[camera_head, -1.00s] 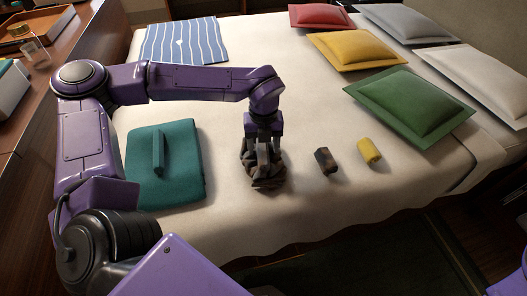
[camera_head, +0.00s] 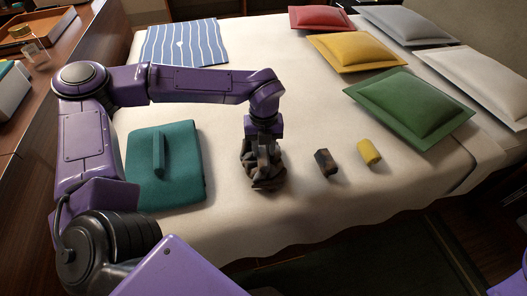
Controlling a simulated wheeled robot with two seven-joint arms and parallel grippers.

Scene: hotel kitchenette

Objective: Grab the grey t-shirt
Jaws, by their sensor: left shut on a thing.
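A crumpled dark grey-brown cloth, which looks like the grey t-shirt (camera_head: 266,183), lies bunched on the white bed cover. My left gripper (camera_head: 262,158) points down from above and is shut on the cloth. The cloth appears to be still on the bed; its underside is hidden. Only a small purple part of my right side shows at the lower right edge, and my right gripper is not in view.
A teal folded item (camera_head: 184,181) with a raised bar lies left of the cloth. A dark roll (camera_head: 325,163) and a yellow roll (camera_head: 369,152) lie to the right. A striped cloth (camera_head: 186,43) and several cushions, including a green cushion (camera_head: 411,109), lie further back.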

